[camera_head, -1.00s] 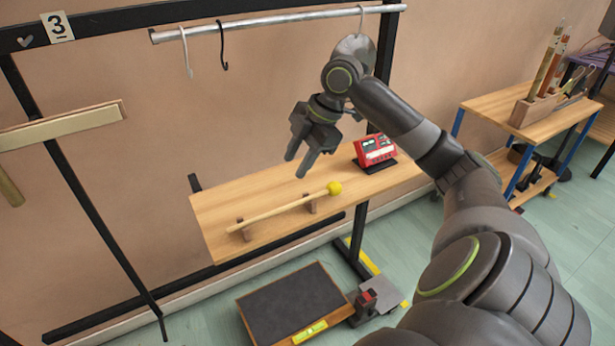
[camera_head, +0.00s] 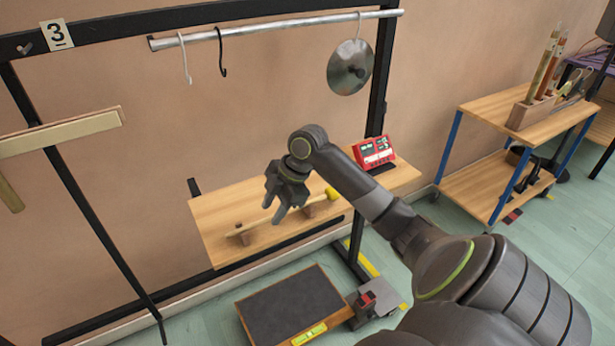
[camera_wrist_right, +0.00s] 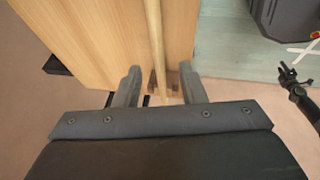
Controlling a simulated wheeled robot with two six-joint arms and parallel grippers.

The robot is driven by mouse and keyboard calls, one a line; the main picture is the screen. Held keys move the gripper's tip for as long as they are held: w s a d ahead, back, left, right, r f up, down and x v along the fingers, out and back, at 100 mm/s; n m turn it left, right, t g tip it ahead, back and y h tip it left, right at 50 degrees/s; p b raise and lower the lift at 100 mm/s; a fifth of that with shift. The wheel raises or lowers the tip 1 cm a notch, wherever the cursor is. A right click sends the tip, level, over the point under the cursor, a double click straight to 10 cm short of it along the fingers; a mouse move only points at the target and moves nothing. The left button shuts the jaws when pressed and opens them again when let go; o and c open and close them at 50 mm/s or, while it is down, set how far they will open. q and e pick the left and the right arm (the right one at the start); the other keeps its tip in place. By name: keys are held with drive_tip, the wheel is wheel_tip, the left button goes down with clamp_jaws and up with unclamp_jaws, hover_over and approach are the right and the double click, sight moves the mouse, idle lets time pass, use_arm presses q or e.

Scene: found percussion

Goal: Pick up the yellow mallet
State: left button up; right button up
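The yellow mallet lies across two small wooden rests on the wall shelf. Its yellow head (camera_head: 332,193) is at the right end and its pale handle (camera_head: 258,222) runs to the left. My right gripper (camera_head: 273,208) is open, over the middle of the handle in the head view, hiding part of it. In the right wrist view its two fingers (camera_wrist_right: 160,88) stand apart with the handle (camera_wrist_right: 154,40) lined up between them; I cannot tell if they are around it. My left gripper (camera_wrist_right: 287,74) shows small at the right of the wrist view, its fingers apart.
A red device (camera_head: 374,152) stands on the shelf (camera_head: 215,212) right of the mallet. A metal disc (camera_head: 350,68) and two hooks hang from the rail (camera_head: 280,26) above. A framed black board (camera_head: 290,306) lies below. A wooden cart (camera_head: 510,105) stands at the right.

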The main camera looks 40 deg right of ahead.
sight(268, 218)
drive_tip(key=shift+x, duration=1.6)
clamp_jaws()
